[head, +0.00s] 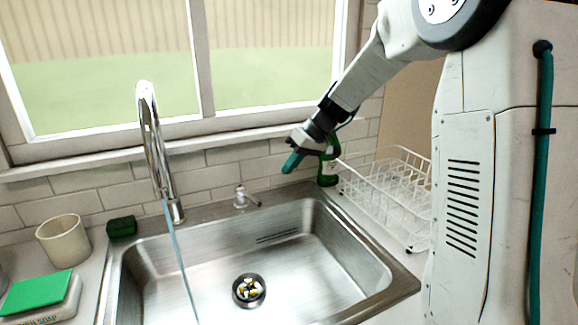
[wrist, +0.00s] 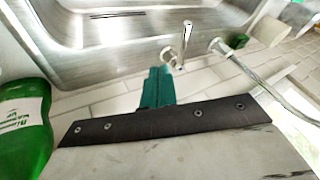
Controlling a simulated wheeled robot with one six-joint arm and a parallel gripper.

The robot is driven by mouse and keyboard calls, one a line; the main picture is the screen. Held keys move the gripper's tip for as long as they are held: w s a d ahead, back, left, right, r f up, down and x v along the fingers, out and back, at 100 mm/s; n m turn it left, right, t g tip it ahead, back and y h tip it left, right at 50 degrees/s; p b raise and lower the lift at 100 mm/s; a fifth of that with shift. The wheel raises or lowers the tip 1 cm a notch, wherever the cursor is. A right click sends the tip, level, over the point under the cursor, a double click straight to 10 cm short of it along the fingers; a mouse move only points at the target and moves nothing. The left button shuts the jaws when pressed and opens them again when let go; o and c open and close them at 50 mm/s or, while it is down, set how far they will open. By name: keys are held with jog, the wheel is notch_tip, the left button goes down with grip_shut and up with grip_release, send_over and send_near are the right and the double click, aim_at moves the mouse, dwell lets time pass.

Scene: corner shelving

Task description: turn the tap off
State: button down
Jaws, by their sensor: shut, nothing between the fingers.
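The tall chrome tap (head: 152,135) stands behind the steel sink, and its spout also shows in the wrist view (wrist: 235,60). A bluish water stream (head: 180,265) runs from the spout into the sink (head: 330,245). To the right of the tap's base is a small metal fitting with a lever (head: 243,198); it also shows in the wrist view (wrist: 178,55). My gripper (head: 292,163) is shut and empty, with teal fingers. It is above the sink's back right edge, up and right of the lever and apart from it. In the wrist view the fingers (wrist: 157,84) point toward the lever.
A green bottle (head: 329,165) stands close beside my gripper, large at left in the wrist view (wrist: 22,125). A white dish rack (head: 390,190) is to the right. A dark green sponge (head: 122,226) and a cup (head: 63,240) sit left. Tiled wall and window are behind.

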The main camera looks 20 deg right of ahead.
aim_at(255, 199)
jog(key=a+f, duration=0.6)
jog(key=a, duration=0.1)
jog(key=shift+w+f, duration=0.2)
jog(key=shift+w, duration=0.2)
jog(key=shift+a, duration=0.1)
jog(key=shift+s+a+m+t, duration=0.25)
jog(key=shift+a+m, duration=0.1)
jog(key=shift+a, duration=0.2)
jog(key=shift+s+a+m+t, duration=0.15)
jog(key=shift+s+a+m, duration=0.15)
jog(key=shift+a, duration=0.2)
